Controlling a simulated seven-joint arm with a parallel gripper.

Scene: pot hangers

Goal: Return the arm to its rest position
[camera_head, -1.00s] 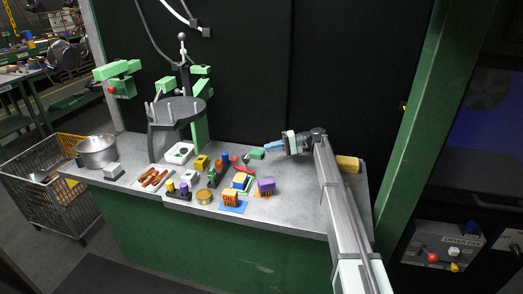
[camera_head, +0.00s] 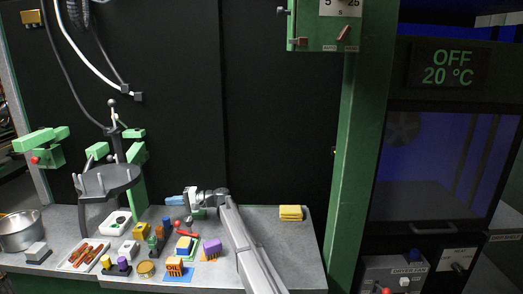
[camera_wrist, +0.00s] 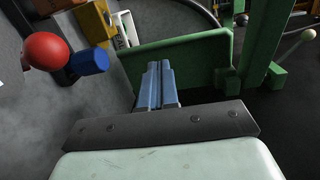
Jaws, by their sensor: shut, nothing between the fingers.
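My gripper (camera_head: 178,200) is over the back of the grey worktop (camera_head: 262,222), near the middle of the bench. My arm reaches to it from the lower right of the head view. In the wrist view the blue fingers of my gripper (camera_wrist: 157,84) are together with nothing between them. A green panel (camera_wrist: 200,60) stands just beyond the fingertips. A red ball (camera_wrist: 46,51) and a blue knob (camera_wrist: 89,62) are to the left of the fingers.
Small coloured parts, including a purple block (camera_head: 211,247) and a round tin (camera_head: 146,269), lie left of my arm. A round grey stand (camera_head: 108,180) and a metal pot (camera_head: 19,231) are farther left.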

